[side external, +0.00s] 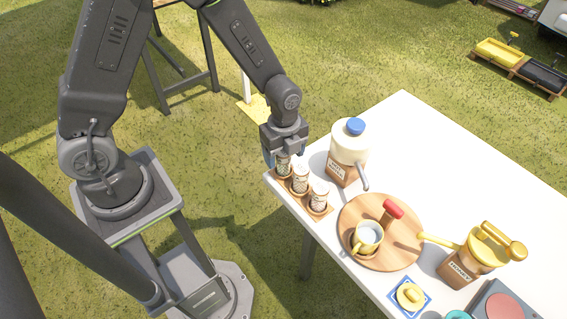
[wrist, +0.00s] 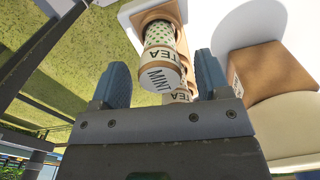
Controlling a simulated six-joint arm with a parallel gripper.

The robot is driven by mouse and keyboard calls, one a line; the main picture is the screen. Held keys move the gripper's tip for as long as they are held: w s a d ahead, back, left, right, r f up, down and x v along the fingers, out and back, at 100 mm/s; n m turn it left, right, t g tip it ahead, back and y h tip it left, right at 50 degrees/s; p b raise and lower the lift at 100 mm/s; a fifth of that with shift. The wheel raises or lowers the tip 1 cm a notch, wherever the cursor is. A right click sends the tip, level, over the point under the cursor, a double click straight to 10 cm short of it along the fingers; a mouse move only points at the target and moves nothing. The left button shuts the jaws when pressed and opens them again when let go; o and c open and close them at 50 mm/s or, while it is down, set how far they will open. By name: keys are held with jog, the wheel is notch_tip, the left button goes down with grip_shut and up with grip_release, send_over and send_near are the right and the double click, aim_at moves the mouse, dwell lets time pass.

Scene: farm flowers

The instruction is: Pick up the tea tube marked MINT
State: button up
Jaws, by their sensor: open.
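The tea tube marked MINT (wrist: 163,60) shows in the wrist view, with a white lettered end and a pale dotted pattern. It appears between the two blue fingers of my gripper (wrist: 160,72), with gaps on both sides. In the side view my gripper (side external: 284,150) is open at the leftmost tube (side external: 284,168) of a row of three, partly covering it. The middle tube (side external: 300,180) and the right tube (side external: 319,196) stand beside it. Labels are too small to read there. Another tube (wrist: 182,94) is partly hidden behind the MINT one in the wrist view.
The tubes stand on a wooden holder (side external: 326,211) at the white table's (side external: 420,125) left corner. A white dispenser with a blue cap (side external: 350,145) stands close right of the tubes. A round wooden board (side external: 400,255) with a cup (side external: 367,237) and a honey pot (side external: 480,255) are farther right.

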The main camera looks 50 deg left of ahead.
jog(key=shift+c, duration=0.2)
jog(key=c, duration=1)
jog(key=shift+r, duration=0.15)
